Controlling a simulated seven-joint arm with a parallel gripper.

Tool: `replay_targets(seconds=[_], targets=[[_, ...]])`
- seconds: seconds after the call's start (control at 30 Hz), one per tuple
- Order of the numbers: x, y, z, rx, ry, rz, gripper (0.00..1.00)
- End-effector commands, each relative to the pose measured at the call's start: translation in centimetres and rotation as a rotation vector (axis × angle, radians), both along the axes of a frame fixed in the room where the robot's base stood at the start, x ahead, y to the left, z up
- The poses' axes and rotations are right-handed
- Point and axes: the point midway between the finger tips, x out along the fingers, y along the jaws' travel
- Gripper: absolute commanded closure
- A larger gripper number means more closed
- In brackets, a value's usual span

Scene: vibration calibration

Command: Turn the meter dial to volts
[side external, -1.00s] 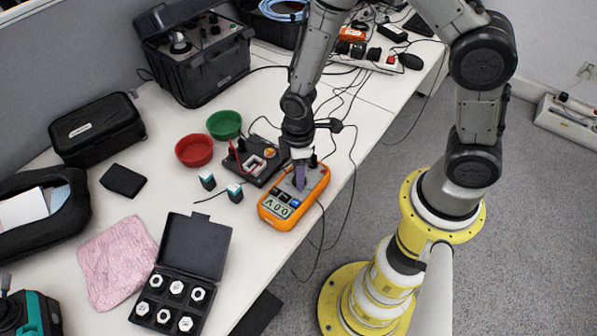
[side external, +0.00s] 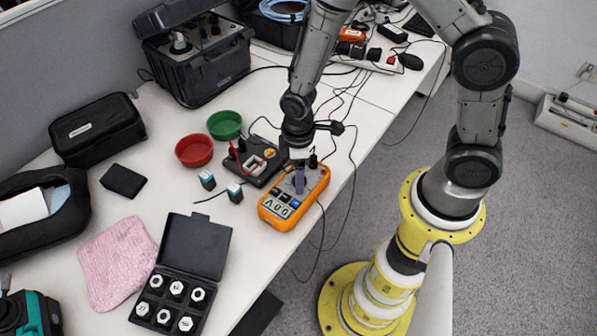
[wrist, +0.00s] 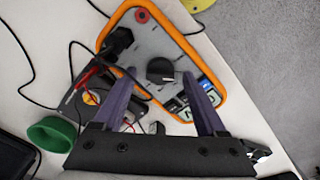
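The orange meter (side external: 268,212) lies on the white table near its right edge, with a grey face and a small lit display (side external: 280,209). The display's characters are too small to read surely. In the wrist view the meter (wrist: 186,46) shows its round black dial (wrist: 160,71) with a pale pointer mark. My gripper (side external: 299,188) is over the meter face, its purple fingers pointing down. In the wrist view my gripper (wrist: 160,76) is open, with a fingertip on either side of the dial and visible gaps. I cannot tell the fingertips' exact height above the face.
Black leads run from the meter across the table. A dark device with red leads (side external: 256,160) sits just behind it. Red (side external: 194,150) and green (side external: 224,125) bowls, two small blocks (side external: 234,192) and an open black case (side external: 178,290) stand to the left.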

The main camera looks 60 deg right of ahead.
Motion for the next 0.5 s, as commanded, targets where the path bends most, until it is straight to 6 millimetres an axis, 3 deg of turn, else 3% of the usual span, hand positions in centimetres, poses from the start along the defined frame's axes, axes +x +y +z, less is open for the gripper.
replay_targets(seconds=[0.27, 0.5], targets=[[0.1, 0.0, 0.4, 0.001, -0.002, 0.0, 0.26], [0.2, 0.0, 4.2, 0.001, -0.008, 0.0, 0.26]])
